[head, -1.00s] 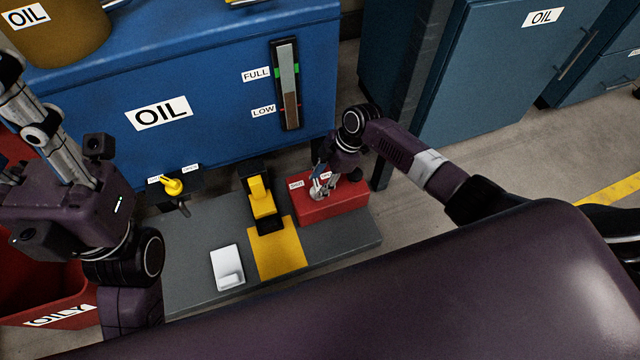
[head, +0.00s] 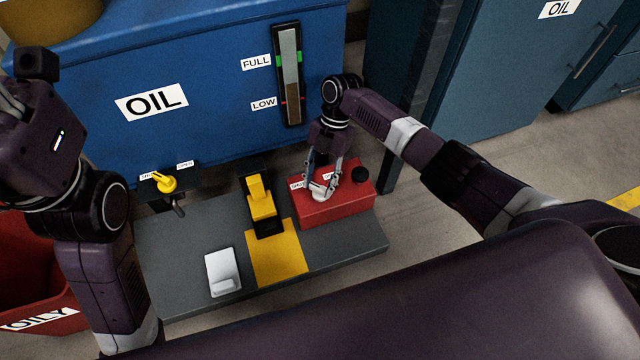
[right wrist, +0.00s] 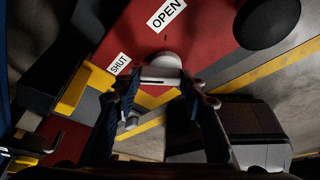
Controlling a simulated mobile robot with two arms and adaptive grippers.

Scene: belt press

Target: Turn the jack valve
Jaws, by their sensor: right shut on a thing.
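The jack valve is a small pale lever (right wrist: 160,76) with a round white hub on top of a red box (head: 343,207). Labels reading SHUT (right wrist: 119,64) and OPEN (right wrist: 167,14) lie beside it on the red face. My right gripper (head: 322,188) reaches down onto the box from above. In the right wrist view its fingers (right wrist: 160,84) are closed on the lever, which lies across between the fingertips. The lever points away from both labels. My left wrist shows at the left edge of the head view, with its fingers outside the picture.
A yellow jack piece (head: 260,198), a white pedal-like plate (head: 222,272) and a yellow valve (head: 164,182) are left of the red box. A blue oil tank (head: 210,75) stands behind. A round black knob (head: 361,174) sits at the box's right end.

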